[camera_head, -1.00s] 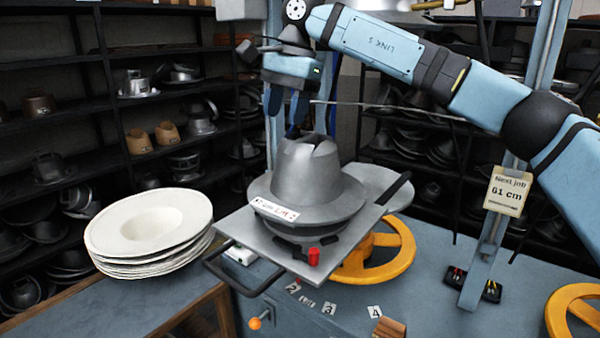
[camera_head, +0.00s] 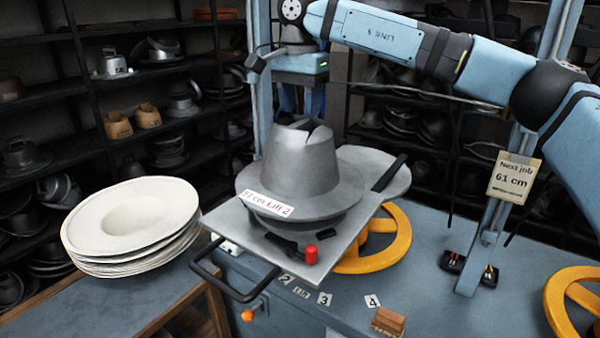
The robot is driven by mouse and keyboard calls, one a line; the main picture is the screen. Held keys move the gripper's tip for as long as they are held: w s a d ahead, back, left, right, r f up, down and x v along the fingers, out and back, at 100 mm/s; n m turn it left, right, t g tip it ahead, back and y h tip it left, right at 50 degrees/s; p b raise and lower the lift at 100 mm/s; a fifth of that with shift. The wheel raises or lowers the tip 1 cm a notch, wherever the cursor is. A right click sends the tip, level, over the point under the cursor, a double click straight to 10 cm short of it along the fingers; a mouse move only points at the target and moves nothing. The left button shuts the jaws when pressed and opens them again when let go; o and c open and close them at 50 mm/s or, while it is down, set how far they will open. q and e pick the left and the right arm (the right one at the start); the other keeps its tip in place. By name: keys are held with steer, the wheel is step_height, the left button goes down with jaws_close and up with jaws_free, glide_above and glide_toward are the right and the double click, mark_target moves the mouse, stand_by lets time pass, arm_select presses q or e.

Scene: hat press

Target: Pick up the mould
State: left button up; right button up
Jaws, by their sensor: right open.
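The mould (camera_head: 300,170) is a grey metal hat shape with a creased crown and wide brim. It sits upright on a grey metal plate (camera_head: 228,222) of the press, with a white label (camera_head: 266,205) reading about "57 cm Lift 2" on its front brim. My right gripper (camera_head: 301,103) points down with open, empty fingers. It shows just above and behind the crown; the exact gap to the mould is hard to tell. My left gripper is not in view.
A stack of cream hat bodies (camera_head: 130,222) stands at the left. Yellow handwheels (camera_head: 377,262) are below and right. A hanging tag (camera_head: 515,177) reads 61 cm. Shelves of other moulds line the back.

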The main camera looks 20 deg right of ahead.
mark_target(300, 122)
step_height(300, 122, down, 4)
steer(key=shift+f+p, duration=0.25)
steer(key=shift+p, duration=0.05)
jaws_close()
steer(key=shift+w+r, duration=0.1)
steer(key=shift+r, duration=0.1)
